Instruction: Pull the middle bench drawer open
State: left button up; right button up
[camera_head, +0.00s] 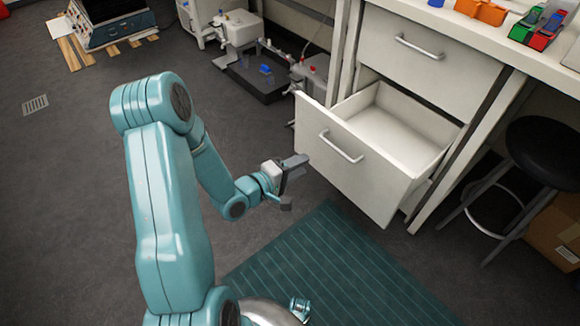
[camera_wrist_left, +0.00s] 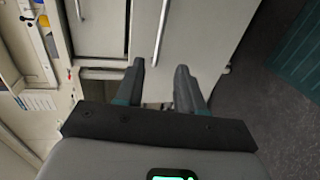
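The middle bench drawer (camera_head: 350,165) is pulled well out in the head view, and its empty white inside shows. Its front carries a silver bar handle (camera_head: 341,147). My left gripper (camera_head: 292,183) is left of the drawer front, apart from the handle and empty. In the left wrist view the two dark fingers (camera_wrist_left: 160,85) are spread with a gap between them. Beyond them are the pale drawer front (camera_wrist_left: 205,45) and its bar handle (camera_wrist_left: 162,38). My right gripper is not in view.
The top drawer (camera_head: 425,58) above is shut. A black stool (camera_head: 545,150) and a cardboard box (camera_head: 555,235) stand to the right. A teal mat (camera_head: 325,270) lies on the floor before the drawer. Lab equipment (camera_head: 265,75) sits behind, left of the bench.

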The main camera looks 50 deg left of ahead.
pick_arm(q)
jog(key=v, duration=0.3)
jog(key=shift+d, duration=0.1)
dwell(0.4)
jog(key=w+d+m+h, duration=0.2)
jog(key=w+d+h, duration=0.2)
jog(key=d, duration=0.7)
jog(key=s+d+f+m+g+h, duration=0.1)
jog(key=s+d+f+m+g, duration=0.15)
jog(key=d+f+g, duration=0.5)
jog(key=s+d+f+m+g+y, duration=0.1)
jog(key=s+d+f+m+g, duration=0.2)
jog(key=s+f+m+g, duration=0.25)
jog(key=s+d+f+m+g+y, duration=0.1)
jog(key=s+d+f+m+g, duration=0.15)
jog(key=s+f+m, duration=0.5)
notch_tip(320, 180, up, 25)
jog(key=s+n+p, duration=0.1)
jog(key=n+p, duration=0.1)
jog(key=p, duration=2.1)
jog(key=shift+s+d+f, duration=0.2)
jog(key=shift+s+d, duration=0.05)
jog(key=shift+d, duration=0.25)
